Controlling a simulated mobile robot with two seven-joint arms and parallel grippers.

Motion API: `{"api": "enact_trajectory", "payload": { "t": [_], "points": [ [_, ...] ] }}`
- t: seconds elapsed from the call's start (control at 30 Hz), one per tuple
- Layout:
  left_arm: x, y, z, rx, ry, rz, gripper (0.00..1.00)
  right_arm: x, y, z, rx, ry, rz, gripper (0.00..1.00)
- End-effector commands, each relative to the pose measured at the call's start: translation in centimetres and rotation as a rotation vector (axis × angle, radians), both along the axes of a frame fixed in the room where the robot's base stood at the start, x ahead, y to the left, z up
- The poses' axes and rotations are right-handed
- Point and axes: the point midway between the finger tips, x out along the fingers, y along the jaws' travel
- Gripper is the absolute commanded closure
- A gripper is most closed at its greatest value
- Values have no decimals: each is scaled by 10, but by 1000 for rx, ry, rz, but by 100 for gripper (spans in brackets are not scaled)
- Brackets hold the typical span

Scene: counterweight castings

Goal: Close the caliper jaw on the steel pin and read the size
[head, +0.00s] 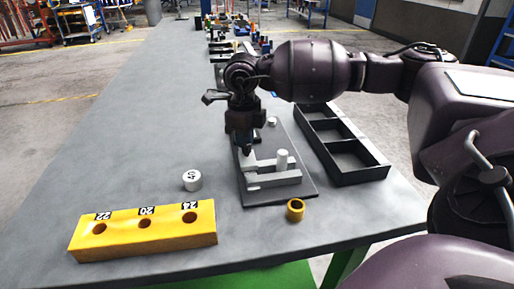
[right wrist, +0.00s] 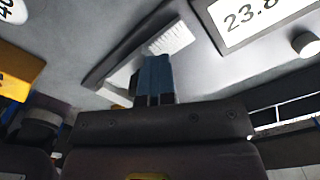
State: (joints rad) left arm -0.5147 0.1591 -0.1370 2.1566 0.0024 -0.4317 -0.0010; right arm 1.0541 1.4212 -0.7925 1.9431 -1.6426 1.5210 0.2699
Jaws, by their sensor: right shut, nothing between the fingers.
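The caliper (head: 272,181) is a light grey device with bar-like jaws on a dark base plate (head: 303,188). A pale upright pin (head: 282,159) stands at its jaws; I cannot tell whether both jaws touch it. My right gripper (head: 246,151) points down at the left end of the caliper, shut and empty. In the right wrist view its fingertips (right wrist: 154,78) are together beside a pale part with a ribbed patch (right wrist: 170,39). A white display (right wrist: 258,14) shows "23.8", cut off at the frame edge. My left gripper is not in view.
A yellow block (head: 150,244) has holes marked 22, 20 and 24. A white cylinder marked 40 (head: 191,180) and a yellow ring (head: 295,209) stand on the grey table (head: 150,130). A black compartment tray (head: 362,175) lies right of the plate. Clutter fills the far end.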

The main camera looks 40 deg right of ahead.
Motion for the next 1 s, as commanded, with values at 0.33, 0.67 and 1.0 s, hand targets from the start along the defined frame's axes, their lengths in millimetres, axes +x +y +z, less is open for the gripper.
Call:
{"api": "enact_trajectory", "payload": {
  "t": [0.33,0.67,1.0],
  "points": [
    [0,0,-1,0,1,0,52,-3,3,-4,4,11,6,100],
    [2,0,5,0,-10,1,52,-3,3,6,5,7,6,100],
    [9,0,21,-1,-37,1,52,-1,2,31,5,-1,4,100]
  ]
}}
